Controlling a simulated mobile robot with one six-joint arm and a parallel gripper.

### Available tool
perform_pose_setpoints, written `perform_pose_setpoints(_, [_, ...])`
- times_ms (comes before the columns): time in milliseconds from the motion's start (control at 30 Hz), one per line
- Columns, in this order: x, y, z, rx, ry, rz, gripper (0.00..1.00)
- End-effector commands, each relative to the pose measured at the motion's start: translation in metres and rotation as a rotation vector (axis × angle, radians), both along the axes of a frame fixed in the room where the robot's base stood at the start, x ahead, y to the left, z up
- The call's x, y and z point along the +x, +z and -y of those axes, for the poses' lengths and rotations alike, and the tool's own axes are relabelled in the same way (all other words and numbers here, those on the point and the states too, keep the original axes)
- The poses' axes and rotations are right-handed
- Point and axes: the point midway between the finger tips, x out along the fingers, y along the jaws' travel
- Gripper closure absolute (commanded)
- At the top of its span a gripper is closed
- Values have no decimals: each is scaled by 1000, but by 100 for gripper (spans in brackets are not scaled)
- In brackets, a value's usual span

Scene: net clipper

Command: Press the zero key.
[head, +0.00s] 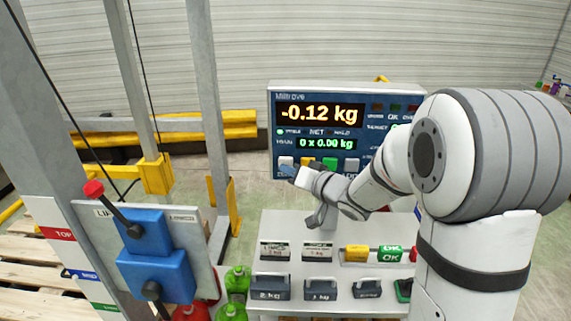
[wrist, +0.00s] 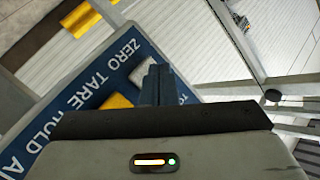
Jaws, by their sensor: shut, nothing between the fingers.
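The indicator panel (head: 347,100) stands upright on the scale and reads -0.12 kg. Its zero key is the pale leftmost key (head: 286,161) in the row, and it also shows in the wrist view as a grey-white key (wrist: 142,72) beside the word ZERO. The yellow tare key (wrist: 117,101) sits next to it. My gripper (head: 289,171) is shut and empty, its tips at the lower edge of the zero key in the head view. In the wrist view the fingers (wrist: 157,68) overlap the right side of that key. I cannot tell whether they touch it.
Green (head: 330,163) and white (head: 351,165) keys lie further right in the row. Below stands a grey bench (head: 285,225) with labelled blocks. At left are a lever plate with blue blocks (head: 150,260) and a grey post (head: 208,90). Green bottles (head: 237,282) stand below.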

Motion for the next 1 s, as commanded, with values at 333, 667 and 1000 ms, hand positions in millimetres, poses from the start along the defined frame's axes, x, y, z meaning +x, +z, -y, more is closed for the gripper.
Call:
perform_pose_setpoints(333, [0, 0, 0, 0, 0, 0, 100])
perform_pose_setpoints(667, [4, 0, 0, 0, 0, 0, 100])
perform_pose_setpoints(1000, [8, 0, 0, 0, 1, 0, 100])
